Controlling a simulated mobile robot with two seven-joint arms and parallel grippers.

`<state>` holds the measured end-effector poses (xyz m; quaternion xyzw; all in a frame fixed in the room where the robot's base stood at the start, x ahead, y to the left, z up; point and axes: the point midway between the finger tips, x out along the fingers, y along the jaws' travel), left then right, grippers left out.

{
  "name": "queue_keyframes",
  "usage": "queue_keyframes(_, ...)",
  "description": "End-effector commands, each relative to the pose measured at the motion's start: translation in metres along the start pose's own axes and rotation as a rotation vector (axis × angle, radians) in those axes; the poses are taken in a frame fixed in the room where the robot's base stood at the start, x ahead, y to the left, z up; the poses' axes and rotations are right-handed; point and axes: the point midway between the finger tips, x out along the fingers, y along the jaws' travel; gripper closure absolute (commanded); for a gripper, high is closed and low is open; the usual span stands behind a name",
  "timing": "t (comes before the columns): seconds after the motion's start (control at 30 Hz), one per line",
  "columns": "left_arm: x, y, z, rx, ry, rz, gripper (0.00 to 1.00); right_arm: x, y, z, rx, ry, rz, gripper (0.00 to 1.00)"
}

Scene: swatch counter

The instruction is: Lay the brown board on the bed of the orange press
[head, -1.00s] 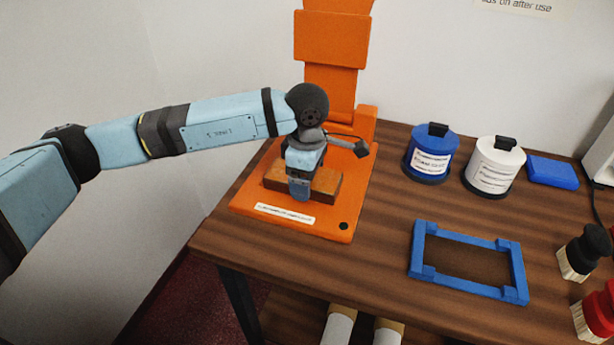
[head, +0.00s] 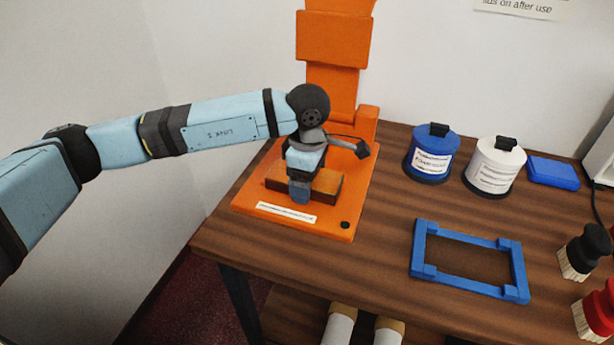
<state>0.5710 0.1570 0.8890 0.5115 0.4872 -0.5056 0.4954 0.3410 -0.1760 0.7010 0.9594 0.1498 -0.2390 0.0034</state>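The orange press (head: 333,222) stands at the left of the table with its upper part raised at the back. The brown board (head: 325,182) is at the press bed, within its outline, with my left gripper (head: 299,190) over its middle. The gripper points down and hides part of the board. I cannot tell whether its fingers are closed on the board, or whether the board touches the bed. My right gripper is not in view.
A blue frame (head: 424,247) lies on the wooden table (head: 385,270). A blue tub (head: 431,155), a white tub (head: 493,168) and a blue block (head: 553,172) stand behind it. Brushes (head: 584,250) stand at the right edge.

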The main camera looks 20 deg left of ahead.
Motion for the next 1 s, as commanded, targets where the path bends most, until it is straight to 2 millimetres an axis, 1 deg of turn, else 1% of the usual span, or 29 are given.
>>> queue_keyframes(0.03,0.012,-0.002,-0.001,-0.001,0.005,-0.015,0.00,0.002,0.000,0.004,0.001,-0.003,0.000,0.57)
queue_keyframes(0.17,0.012,-0.002,-0.001,-0.001,0.005,-0.014,0.00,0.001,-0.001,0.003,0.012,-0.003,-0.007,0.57)
queue_keyframes(0.2,0.009,-0.002,-0.001,-0.001,0.004,-0.013,0.00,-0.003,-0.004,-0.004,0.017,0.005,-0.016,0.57)
queue_keyframes(0.23,-0.001,-0.002,0.000,-0.001,0.004,-0.010,0.00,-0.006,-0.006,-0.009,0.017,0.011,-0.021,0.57)
queue_keyframes(0.3,-0.019,-0.002,0.000,0.000,0.003,-0.005,0.00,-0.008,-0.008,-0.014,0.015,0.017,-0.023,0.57)
queue_keyframes(0.5,-0.073,-0.004,0.000,0.000,0.001,0.003,0.00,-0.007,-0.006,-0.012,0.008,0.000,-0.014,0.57)
queue_keyframes(0.7,-0.116,-0.006,0.000,0.000,0.001,0.007,0.00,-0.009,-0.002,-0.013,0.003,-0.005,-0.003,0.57)
queue_keyframes(0.83,-0.133,-0.006,0.000,-0.001,0.000,0.009,0.00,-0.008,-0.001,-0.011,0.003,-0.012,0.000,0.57)
queue_keyframes(1.0,-0.142,-0.007,0.000,-0.001,0.001,0.007,0.00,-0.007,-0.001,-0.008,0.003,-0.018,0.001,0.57)
